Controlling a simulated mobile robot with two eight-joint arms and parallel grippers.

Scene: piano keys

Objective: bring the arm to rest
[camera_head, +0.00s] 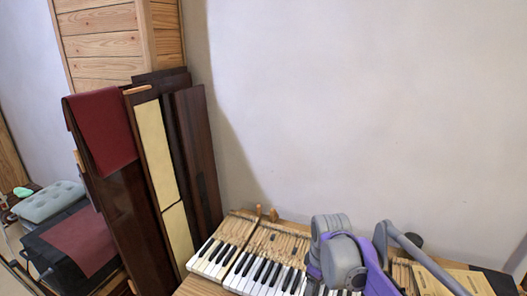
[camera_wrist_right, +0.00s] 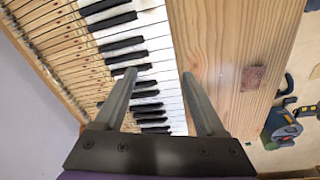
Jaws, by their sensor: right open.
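My right arm shows at the lower right of the head view, in front of the piano keyboard (camera_head: 250,268); its gripper fingers cannot be made out there. In the right wrist view my right gripper (camera_wrist_right: 158,82) is open, its two grey fingers apart with nothing between them but the view of the keys behind. The white and black piano keys (camera_wrist_right: 150,55) run along the wooden bench (camera_wrist_right: 235,45) beneath the gripper. I cannot tell whether a fingertip touches a key. My left gripper is not in view.
Dark wooden panels (camera_head: 196,150) lean against the wall behind the keyboard's left end. A dark red cloth (camera_head: 104,128) hangs over one. A yellow box (camera_head: 455,283) lies at the right. A blue-green tool (camera_wrist_right: 282,124) lies beyond the bench edge. The wall area above is clear.

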